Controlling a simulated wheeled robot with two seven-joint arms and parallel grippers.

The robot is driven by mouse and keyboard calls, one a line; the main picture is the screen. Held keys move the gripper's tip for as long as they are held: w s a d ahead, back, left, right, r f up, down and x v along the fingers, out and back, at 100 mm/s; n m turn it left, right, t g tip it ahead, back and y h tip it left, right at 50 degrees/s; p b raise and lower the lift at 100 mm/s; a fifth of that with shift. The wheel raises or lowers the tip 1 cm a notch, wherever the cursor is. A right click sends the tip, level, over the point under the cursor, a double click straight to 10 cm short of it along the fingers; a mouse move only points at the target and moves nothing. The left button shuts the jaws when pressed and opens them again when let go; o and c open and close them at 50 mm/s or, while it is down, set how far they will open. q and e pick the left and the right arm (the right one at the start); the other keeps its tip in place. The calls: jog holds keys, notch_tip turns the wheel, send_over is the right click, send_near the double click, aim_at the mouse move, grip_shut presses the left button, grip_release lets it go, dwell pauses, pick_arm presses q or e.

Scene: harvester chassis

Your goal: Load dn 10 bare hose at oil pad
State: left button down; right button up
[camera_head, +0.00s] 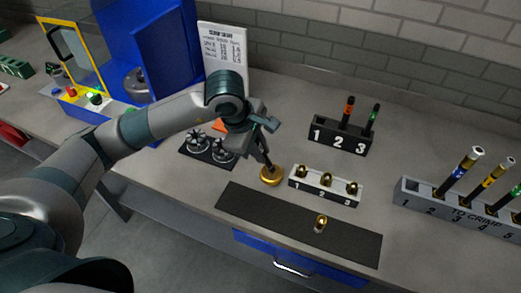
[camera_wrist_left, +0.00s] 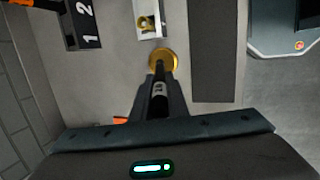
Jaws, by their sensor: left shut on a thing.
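My left gripper (camera_head: 260,150) reaches down from the left arm and is shut on a short black hose (camera_wrist_left: 160,88). It holds the hose near upright, with a small marking too small to read. The hose's lower end is at the round gold oil pad (camera_head: 271,176); I cannot tell whether it touches. The pad also shows in the wrist view (camera_wrist_left: 163,58), just beyond the fingertips. The black rack (camera_head: 337,137) numbered 1 to 3 holds an orange-banded and a green-banded hose at 2 and 3; slot 1 looks empty. My right gripper is not in view.
A white block (camera_head: 325,192) with gold fittings stands right of the pad. A dark mat (camera_head: 275,217) in front bears one brass fitting (camera_head: 320,222). A grey "TO CRIMP" rack (camera_head: 455,215) is at the right. A blue machine (camera_head: 165,50) and paper sheet (camera_head: 222,48) stand behind.

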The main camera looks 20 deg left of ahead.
pick_arm(q)
jog(key=shift+f+b, duration=0.25)
jog(key=shift+b, duration=0.05)
jog(key=shift+s+f+b, duration=0.15)
jog(key=shift+b, duration=0.35)
dwell(3.1)
jog(key=shift+r+p, duration=0.3)
jog(key=shift+r, duration=0.65)
jog(key=shift+r+p, duration=0.8)
jog(key=shift+r, duration=1.85)
